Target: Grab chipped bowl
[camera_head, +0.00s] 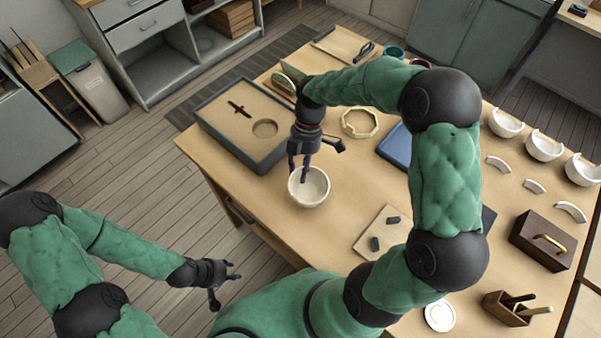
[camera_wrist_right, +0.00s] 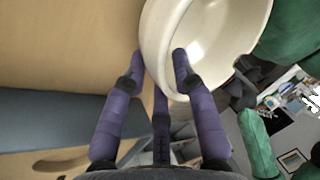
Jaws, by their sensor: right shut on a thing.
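A white bowl (camera_head: 318,186) is near the front-left edge of the wooden table, opening upward. It also shows large in the right wrist view (camera_wrist_right: 222,35). I cannot tell whether the bowl touches the table. My left gripper (camera_head: 226,281) is open and empty, over the floor beyond the table's edge.
A grey tray (camera_head: 214,121) with a dark tool lies left of the bowl. A beige board (camera_head: 370,244) with small dark pieces lies right. Several broken-rimmed bowls (camera_head: 545,148) and curved shards (camera_head: 535,187) line the right side. A wooden ring (camera_head: 346,126) lies behind. Bare tabletop surrounds the bowl.

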